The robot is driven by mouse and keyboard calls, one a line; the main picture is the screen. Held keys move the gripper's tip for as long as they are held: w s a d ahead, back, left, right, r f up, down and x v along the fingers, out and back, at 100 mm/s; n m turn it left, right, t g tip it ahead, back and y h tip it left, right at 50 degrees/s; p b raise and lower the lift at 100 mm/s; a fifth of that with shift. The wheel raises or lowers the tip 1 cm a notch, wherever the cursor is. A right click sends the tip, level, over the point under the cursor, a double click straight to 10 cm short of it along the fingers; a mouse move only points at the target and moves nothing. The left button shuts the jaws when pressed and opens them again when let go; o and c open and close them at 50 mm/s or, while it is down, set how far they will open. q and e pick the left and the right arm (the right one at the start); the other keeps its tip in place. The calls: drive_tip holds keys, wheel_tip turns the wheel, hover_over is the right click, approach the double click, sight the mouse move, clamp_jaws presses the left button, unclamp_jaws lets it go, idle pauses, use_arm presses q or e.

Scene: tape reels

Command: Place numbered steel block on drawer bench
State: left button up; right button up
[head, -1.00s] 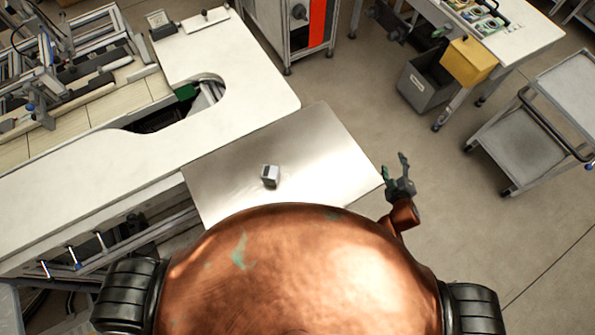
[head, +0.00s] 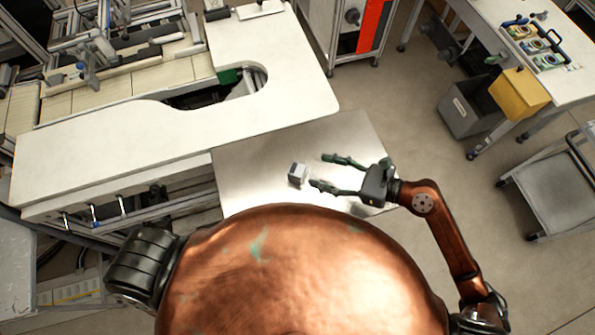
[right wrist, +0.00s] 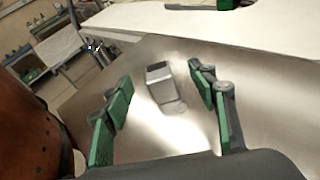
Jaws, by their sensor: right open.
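The steel block (head: 297,173) is a small grey cube on the shiny metal sheet top of the drawer bench (head: 245,170). No number is readable on it. My right gripper (head: 325,172) is open above the bench top, its fingertips pointing left at the block, just to the right of it. In the right wrist view the block (right wrist: 160,82) stands ahead, between the lines of the green-padded fingers (right wrist: 160,85), and nothing is held. My left gripper is not in view.
A white workbench (head: 170,130) with a rounded cutout adjoins the metal top. A grey cart (head: 560,190) stands at the right. The metal top around the block is clear.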

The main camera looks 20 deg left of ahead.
sight(304, 174)
drive_tip(key=shift+s+d+f+n+h, duration=0.15)
drive_tip(key=shift+f+n+h, duration=0.25)
drive_tip(key=shift+f, duration=0.5)
drive_tip(key=shift+s+a+f, duration=0.1)
drive_tip(key=shift+a+f, duration=0.1)
drive_tip(key=shift+f, duration=0.15)
drive_tip(key=x, duration=0.4)
drive_tip(key=p+x, duration=0.1)
drive_tip(key=x, duration=0.2)
drive_tip(key=shift+s+f, duration=0.2)
drive_tip(key=shift+f, duration=0.2)
drive_tip(key=shift+c, duration=0.5)
drive_tip(key=shift+r, duration=0.1)
clamp_jaws()
